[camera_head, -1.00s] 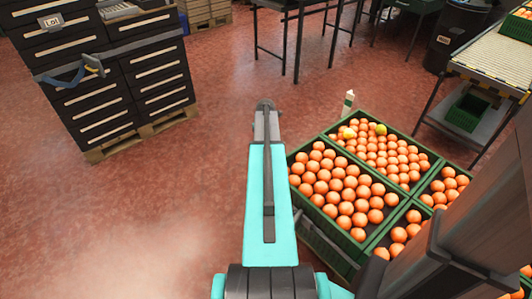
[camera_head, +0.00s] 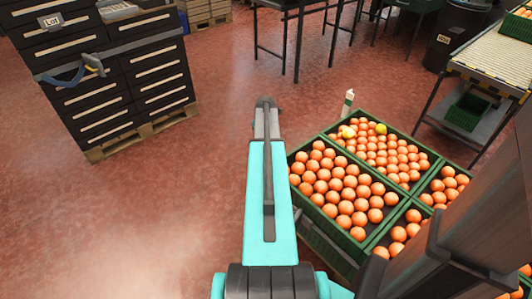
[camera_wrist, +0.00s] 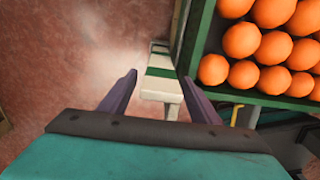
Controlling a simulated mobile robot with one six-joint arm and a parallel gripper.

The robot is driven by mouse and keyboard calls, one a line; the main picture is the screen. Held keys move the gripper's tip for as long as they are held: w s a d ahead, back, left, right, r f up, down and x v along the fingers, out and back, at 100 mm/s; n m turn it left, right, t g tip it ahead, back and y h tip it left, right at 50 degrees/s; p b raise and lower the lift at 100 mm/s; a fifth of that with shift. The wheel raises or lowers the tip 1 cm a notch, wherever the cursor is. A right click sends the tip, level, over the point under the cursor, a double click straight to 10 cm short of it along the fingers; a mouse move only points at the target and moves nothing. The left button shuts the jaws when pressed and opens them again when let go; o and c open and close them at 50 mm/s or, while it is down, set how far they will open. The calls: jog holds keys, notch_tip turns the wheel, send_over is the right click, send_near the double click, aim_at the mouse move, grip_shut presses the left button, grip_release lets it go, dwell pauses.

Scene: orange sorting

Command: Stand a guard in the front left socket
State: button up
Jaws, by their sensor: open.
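My gripper (camera_wrist: 160,78) is open in the wrist view, with its two purple-grey fingers apart. A white post with green bands (camera_wrist: 158,91), which looks like a guard, shows between the fingers, with gaps on both sides. It stands close to the left side of a green crate of oranges. In the head view a white post with a green band (camera_head: 347,102) stands upright at the far left corner of the crates. I cannot tell whether both views show the same post. The front left socket cannot be made out. My arm hides my fingers in the head view.
Green crates (camera_head: 322,240) of oranges fill the right side; two yellowish fruits (camera_head: 381,129) lie in the far one. A dark drawer cabinet (camera_head: 120,80) stands on a pallet at left. A roller conveyor (camera_head: 495,62) is at right. The red floor (camera_head: 190,200) at left is clear.

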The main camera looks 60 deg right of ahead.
notch_tip(320, 180, up, 13)
jog(key=p, duration=0.1)
jog(key=shift+f+p, duration=0.2)
jog(key=shift+p, duration=0.15)
jog(key=shift+r, duration=0.1)
dwell(0.8)
notch_tip(320, 180, up, 7)
jog(key=p, duration=0.5)
jog(key=shift+p, duration=0.4)
jog(key=shift+w, duration=0.1)
dwell(0.3)
